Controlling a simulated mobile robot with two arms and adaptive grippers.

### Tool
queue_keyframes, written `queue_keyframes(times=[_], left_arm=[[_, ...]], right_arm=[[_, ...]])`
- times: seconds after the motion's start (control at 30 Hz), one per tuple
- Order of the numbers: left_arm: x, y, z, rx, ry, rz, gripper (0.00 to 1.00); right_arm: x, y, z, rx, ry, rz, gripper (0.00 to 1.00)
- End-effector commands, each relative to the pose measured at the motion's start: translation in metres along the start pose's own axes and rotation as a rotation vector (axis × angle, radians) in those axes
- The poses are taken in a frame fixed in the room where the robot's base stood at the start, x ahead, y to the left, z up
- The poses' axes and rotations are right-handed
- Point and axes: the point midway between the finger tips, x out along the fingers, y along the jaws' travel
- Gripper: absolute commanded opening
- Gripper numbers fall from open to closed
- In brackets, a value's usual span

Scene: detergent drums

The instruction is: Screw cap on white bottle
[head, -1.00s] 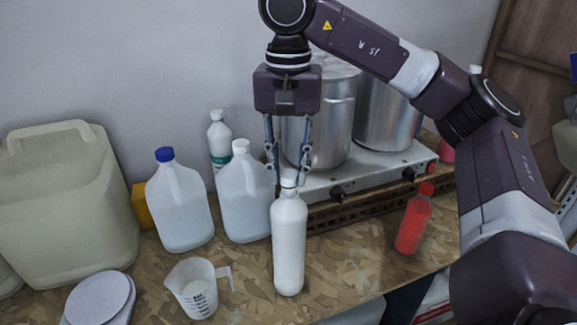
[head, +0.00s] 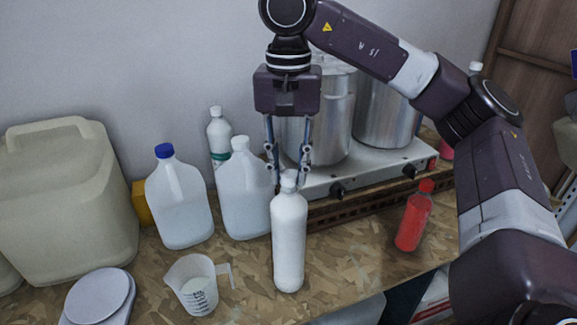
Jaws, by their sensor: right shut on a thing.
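The white bottle (head: 289,243) stands upright on the patterned table top, near the middle of the head view. A small white cap (head: 289,177) sits at the top of its neck. My right gripper (head: 289,181) comes down from above, with its two fingertips on either side of the cap, shut on it. Whether the cap is fully seated on the neck cannot be told. My left gripper is not in view.
A measuring cup (head: 198,287) and a scale (head: 99,297) stand left of the bottle. Jugs (head: 180,205) and a beige drum (head: 65,200) stand behind them. A hotplate (head: 375,172) with metal pots is behind right. A red bottle (head: 413,217) stands right.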

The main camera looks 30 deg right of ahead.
Motion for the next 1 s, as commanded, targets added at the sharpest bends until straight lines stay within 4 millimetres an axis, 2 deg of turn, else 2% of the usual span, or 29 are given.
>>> queue_keyframes(times=[1.0], left_arm=[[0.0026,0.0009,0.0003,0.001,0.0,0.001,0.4]], right_arm=[[0.0091,0.0001,-0.0001,0.0,0.001,0.0,0.17]])
